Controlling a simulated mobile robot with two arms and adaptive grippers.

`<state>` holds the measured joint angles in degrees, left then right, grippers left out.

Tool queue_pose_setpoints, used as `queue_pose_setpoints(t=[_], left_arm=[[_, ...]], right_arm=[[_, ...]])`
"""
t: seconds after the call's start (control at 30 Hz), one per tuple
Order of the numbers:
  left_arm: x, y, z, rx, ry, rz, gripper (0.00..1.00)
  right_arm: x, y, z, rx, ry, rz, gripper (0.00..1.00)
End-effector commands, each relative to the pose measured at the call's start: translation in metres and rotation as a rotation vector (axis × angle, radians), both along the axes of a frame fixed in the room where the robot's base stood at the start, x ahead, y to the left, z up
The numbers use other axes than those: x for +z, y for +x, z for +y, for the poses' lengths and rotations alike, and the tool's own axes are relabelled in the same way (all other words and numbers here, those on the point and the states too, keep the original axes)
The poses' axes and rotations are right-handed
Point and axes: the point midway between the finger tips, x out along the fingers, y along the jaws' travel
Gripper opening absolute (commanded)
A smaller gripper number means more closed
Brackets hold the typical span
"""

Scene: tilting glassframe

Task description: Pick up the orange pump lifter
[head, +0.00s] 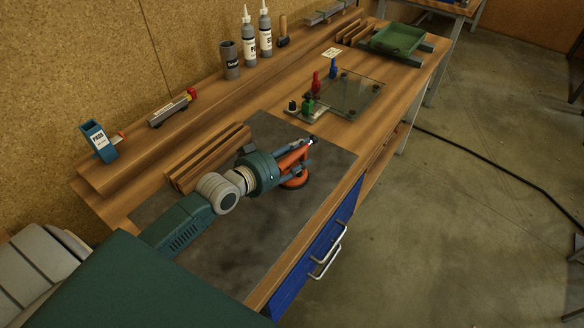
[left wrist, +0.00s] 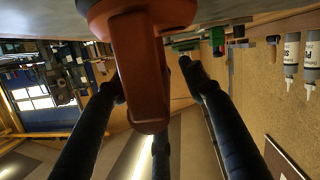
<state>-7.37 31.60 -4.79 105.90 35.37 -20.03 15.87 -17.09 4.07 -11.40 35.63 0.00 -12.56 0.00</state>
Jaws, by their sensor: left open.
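The orange pump lifter (head: 295,181) stands on the dark mat of the workbench, its round base down. My left gripper (head: 306,152) is at the lifter and partly hides it in the head view. In the left wrist view the lifter's orange handle (left wrist: 140,70) reaches down from the top between the spread dark fingers of my left gripper (left wrist: 150,95). The fingers are open, and I see no clear contact with the handle. My right gripper is not in view.
Wooden strips (head: 208,157) lie on the mat beside my left arm. A glass plate (head: 352,94) with red, blue and green handled parts is farther back. Bottles (head: 249,42) and a dark cup (head: 230,62) stand on the rear ledge. The front mat (head: 235,250) is clear.

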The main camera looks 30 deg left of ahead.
Motion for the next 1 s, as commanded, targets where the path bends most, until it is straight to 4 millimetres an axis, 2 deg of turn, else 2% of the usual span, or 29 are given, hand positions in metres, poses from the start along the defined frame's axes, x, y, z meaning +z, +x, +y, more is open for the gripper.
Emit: queue_pose_setpoints(t=[0.1,0.3,0.33,0.77,0.87,1.0], left_arm=[[0.0,0.0,0.0,0.0,0.0,0.0,0.43],[0.0,0.0,0.0,0.001,0.0,0.0,0.04],[0.0,0.0,0.0,0.001,0.0,0.0,0.0],[0.006,0.0,0.001,0.0,0.0,-0.004,0.0],[0.015,0.001,0.001,0.001,0.0,-0.006,0.0],[0.037,0.001,0.001,0.0,0.002,-0.009,0.0]], right_arm=[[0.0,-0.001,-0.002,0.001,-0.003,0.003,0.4],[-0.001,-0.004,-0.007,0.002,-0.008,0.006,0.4],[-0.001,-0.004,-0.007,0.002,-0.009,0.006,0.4],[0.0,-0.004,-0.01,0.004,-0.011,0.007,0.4],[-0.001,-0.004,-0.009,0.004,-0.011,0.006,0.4],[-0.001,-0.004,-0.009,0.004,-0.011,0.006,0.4]])
